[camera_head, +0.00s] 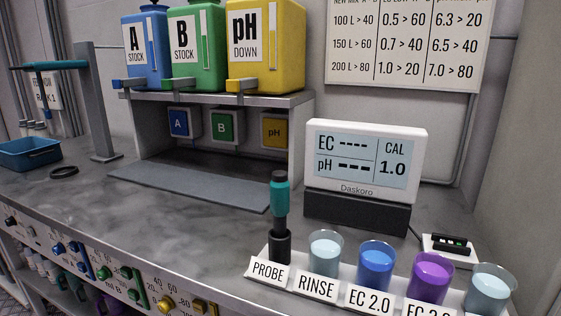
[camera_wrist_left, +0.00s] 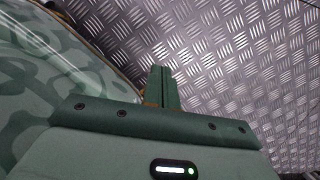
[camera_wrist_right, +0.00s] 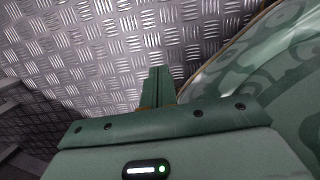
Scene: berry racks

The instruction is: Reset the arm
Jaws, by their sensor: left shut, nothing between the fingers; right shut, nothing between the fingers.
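My left gripper (camera_wrist_left: 163,88) shows in the left wrist view with its green fingers together and nothing between them, over a metal diamond-plate floor (camera_wrist_left: 240,60). My right gripper (camera_wrist_right: 157,88) shows in the right wrist view, also shut and empty, over the same kind of floor. Neither gripper nor arm shows in the head view. A rounded green patterned surface lies beside each gripper, on the left in the left wrist view and on the right in the right wrist view.
The bench (camera_head: 160,200) holds a teal probe (camera_head: 280,195) upright in a black holder, several cups such as the blue cup (camera_head: 376,265), and a meter (camera_head: 365,155). Blue, green and yellow (camera_head: 265,45) jugs stand on a shelf. A blue tray (camera_head: 30,154) sits at left.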

